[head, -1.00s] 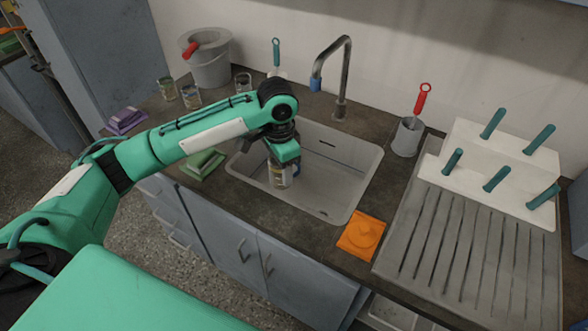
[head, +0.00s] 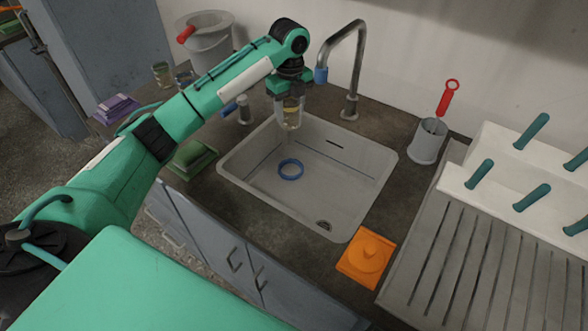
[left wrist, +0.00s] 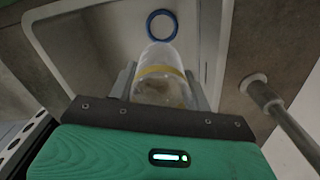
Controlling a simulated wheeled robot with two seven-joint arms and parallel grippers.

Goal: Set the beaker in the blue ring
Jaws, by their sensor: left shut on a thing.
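The blue ring (head: 291,169) lies flat on the sink floor, toward its left side. It also shows in the left wrist view (left wrist: 161,25), beyond the beaker. My left gripper (head: 290,97) is shut on the beaker (head: 291,117), a clear vessel with a yellowish band. The beaker hangs above the back left part of the sink, apart from the ring. In the left wrist view the beaker (left wrist: 160,72) sits between the two fingers. My right gripper is not in view.
The sink (head: 360,208) is otherwise empty, with a drain near the front. A faucet (head: 351,75) stands behind it. A pegged white rack (head: 500,185) stands at right.

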